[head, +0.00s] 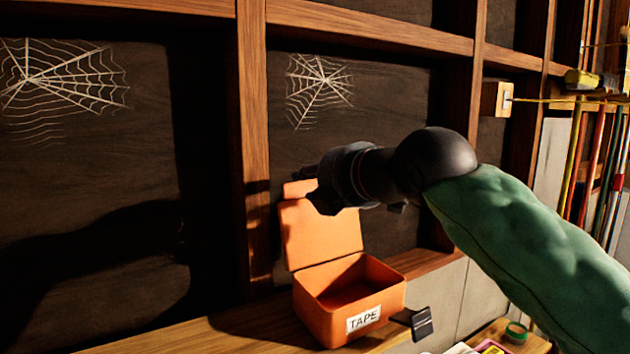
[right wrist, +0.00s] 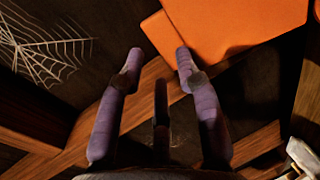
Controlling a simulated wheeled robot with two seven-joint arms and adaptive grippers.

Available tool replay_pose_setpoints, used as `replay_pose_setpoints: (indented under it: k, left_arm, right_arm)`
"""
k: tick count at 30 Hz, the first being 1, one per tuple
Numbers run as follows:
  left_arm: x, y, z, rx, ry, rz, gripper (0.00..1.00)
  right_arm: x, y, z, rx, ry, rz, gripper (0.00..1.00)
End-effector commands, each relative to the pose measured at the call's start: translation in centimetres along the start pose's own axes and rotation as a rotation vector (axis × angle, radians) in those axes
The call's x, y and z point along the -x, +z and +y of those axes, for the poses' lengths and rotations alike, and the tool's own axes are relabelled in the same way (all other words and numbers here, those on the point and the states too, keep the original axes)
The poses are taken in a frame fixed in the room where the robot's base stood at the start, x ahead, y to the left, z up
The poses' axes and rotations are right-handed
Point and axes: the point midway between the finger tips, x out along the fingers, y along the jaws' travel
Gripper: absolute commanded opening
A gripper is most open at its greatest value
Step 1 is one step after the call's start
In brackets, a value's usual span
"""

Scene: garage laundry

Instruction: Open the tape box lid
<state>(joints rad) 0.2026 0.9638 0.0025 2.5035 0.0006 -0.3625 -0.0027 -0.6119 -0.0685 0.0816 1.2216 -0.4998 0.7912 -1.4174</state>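The orange tape box (head: 345,307) stands on the wooden ledge, with a white label reading TAPE on its front. Its lid (head: 322,232) is swung up and leans back, so the empty-looking inside shows. My right gripper (head: 318,188) is at the lid's top edge, in front of the wall. My left gripper is not in view.
The wooden ledge (head: 245,322) runs along the dark panelled wall with upright beams. Long-handled tools (head: 590,160) hang at the far right. Cobwebs (head: 318,88) are on the wall.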

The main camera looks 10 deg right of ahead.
Motion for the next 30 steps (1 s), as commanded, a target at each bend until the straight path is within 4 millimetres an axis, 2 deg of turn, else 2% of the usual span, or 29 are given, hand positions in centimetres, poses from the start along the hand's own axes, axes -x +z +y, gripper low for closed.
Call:
replay_pose_setpoints:
  k: [9,13,17,24,30]
  left_arm:
    - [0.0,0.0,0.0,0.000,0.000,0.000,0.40]
    - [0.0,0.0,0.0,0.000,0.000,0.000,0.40]
    - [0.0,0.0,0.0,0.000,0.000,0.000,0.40]
    - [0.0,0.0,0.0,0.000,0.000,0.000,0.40]
    - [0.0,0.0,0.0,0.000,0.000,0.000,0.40]
  right_arm:
    - [0.1,0.0,0.0,0.000,0.000,0.000,0.41]
    - [1.1,0.0,0.1,-0.001,0.003,0.000,0.41]
    - [3.1,0.0,0.1,-0.001,0.004,0.002,0.41]
    - [7.8,-0.1,0.1,0.000,0.003,0.003,0.41]
    - [10.7,0.0,0.0,0.001,0.002,0.002,0.41]
